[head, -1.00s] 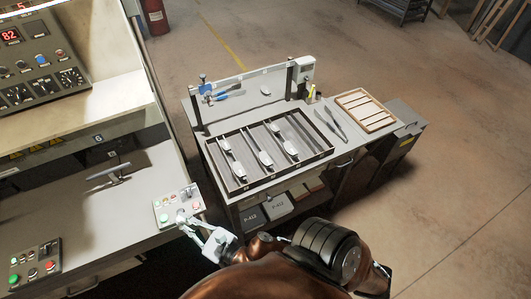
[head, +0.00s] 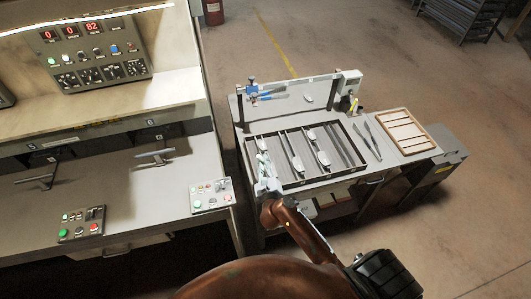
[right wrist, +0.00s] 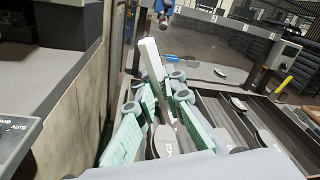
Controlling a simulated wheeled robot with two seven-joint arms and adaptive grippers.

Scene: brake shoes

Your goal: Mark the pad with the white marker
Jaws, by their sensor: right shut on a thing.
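My right gripper (head: 264,170) is over the left end of the dark tray (head: 308,182). In the right wrist view its green-padded fingers (right wrist: 158,112) are closed around a pale, straight-sided bar, which looks like the white marker (right wrist: 151,62). The bar stands steeply between them. A grey pad (right wrist: 166,143) with dark lettering lies just beyond its lower end; I cannot tell whether they touch. In the head view the gripper largely hides that leftmost pad. My left gripper is not in view.
Thin dividers split the tray. A wooden rack (head: 405,132) and dark tongs-like tools (head: 372,138) lie to its right. A machine console with a button panel (head: 211,195) stands close on the left.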

